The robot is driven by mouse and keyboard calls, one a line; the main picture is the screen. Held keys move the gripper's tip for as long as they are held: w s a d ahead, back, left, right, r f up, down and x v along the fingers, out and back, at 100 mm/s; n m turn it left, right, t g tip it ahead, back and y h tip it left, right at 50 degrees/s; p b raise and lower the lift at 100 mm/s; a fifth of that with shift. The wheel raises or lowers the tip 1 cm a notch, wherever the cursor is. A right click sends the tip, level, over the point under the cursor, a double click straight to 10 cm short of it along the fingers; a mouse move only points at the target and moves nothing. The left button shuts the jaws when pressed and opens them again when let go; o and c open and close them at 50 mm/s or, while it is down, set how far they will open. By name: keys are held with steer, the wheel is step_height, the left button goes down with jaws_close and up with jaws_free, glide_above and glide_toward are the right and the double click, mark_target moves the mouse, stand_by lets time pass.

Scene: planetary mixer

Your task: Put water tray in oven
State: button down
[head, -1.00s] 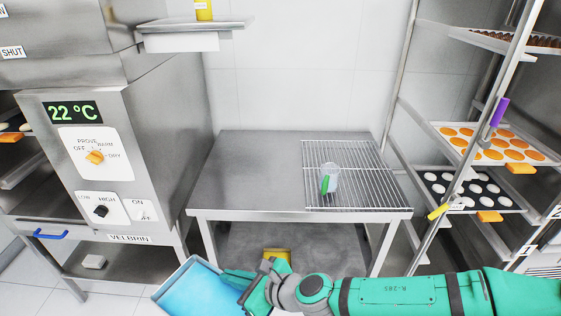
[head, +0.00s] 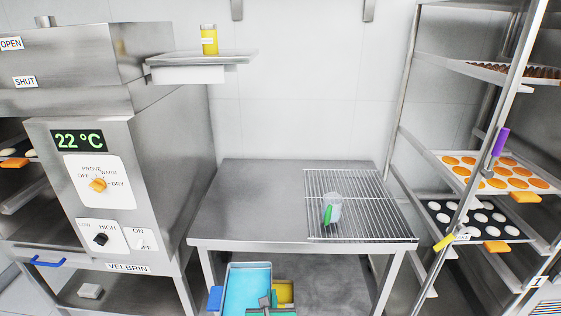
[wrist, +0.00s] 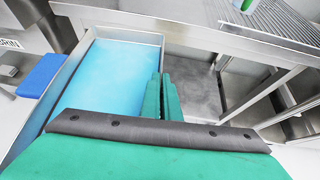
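The water tray (head: 233,305) is a metal tray holding blue water, low in front of the steel table. It looks close to level. A blue handle (head: 215,298) is on its left side; tray (wrist: 158,40) and blue handle (wrist: 42,75) also show in the wrist view. My gripper (wrist: 163,98) is at the tray's right wall, its fingers close together on that edge; the exact contact is partly hidden. In the head view, my gripper (head: 265,304) is at the bottom edge. The oven (head: 80,190) stands at the left, its display reading 22 °C. Its chamber is mostly out of view.
The steel table (head: 240,205) has a wire rack (head: 365,190) with a clear cup (head: 333,207) on it. A yellow object (head: 283,292) lies beneath the table. A rack of baking trays (head: 480,220) stands right. A shelf (head: 200,62) holds a yellow jar (head: 209,40).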

steer(key=s+d+f, duration=0.1)
steer(key=s+f, duration=0.1)
steer(key=f, duration=0.6)
steer(key=s+d+f, duration=0.1)
steer(key=s+f, duration=0.2)
steer(key=f, duration=0.5)
steer(key=shift+s+d+f, duration=0.3)
steer(key=shift+w+d, duration=0.1)
stand_by(0.3)
